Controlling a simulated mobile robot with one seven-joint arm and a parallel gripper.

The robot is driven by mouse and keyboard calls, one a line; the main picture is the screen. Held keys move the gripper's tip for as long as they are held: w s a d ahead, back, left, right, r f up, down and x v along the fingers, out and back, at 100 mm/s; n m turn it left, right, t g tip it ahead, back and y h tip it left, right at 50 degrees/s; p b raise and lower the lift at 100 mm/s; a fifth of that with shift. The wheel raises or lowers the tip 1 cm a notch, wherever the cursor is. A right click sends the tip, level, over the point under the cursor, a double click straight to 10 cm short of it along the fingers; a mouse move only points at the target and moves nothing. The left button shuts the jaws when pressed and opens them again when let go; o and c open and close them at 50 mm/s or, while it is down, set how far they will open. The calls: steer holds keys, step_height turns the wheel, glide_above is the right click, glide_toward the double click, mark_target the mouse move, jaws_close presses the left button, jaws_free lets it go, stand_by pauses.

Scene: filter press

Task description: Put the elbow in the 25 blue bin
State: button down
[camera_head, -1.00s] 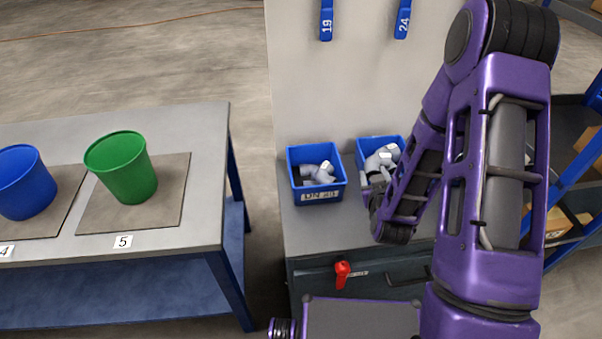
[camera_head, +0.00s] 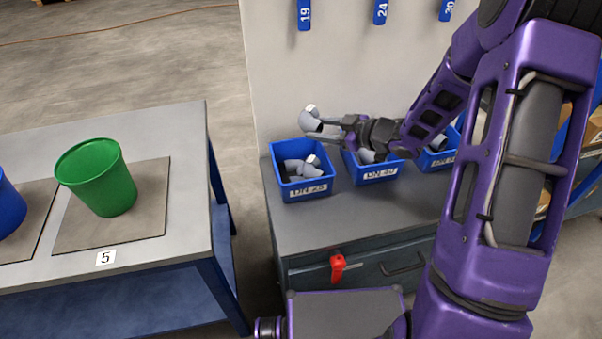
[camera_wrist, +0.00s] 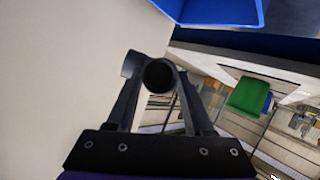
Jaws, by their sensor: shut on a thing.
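My gripper (camera_head: 325,127) is shut on a grey pipe elbow (camera_head: 310,120) and holds it in the air, above and behind the left blue bin. In the wrist view the elbow (camera_wrist: 132,66) sits between the fingertips, with a dark round opening facing the camera. Three blue bins with DN labels stand in a row on the grey bench: left (camera_head: 305,190), middle (camera_head: 377,175) and right (camera_head: 436,160). Each holds grey fittings. The label numbers are too blurred to tell surely which bin is 25. My arm partly covers the middle and right bins.
A pale back panel (camera_head: 340,60) with hanging blue tags 19, 24 and 30 rises close behind the bins. A red-handled item (camera_head: 337,268) is on the bench front. At left, a separate table (camera_head: 180,215) holds a green bucket (camera_head: 98,178) and a blue bucket (camera_head: 8,210).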

steer(key=shift+s+d+f+n+g, duration=0.1)
steer(key=shift+d+n+g, duration=0.2)
step_height(320, 180, down, 10)
steer(key=shift+r+b, duration=0.1)
steer(key=shift+b, duration=1)
steer(key=shift+f+b, duration=0.5)
steer(key=shift+f, duration=0.15)
steer(key=shift+c, duration=1.4)
jaws_free()
steer(key=shift+r, duration=0.15)
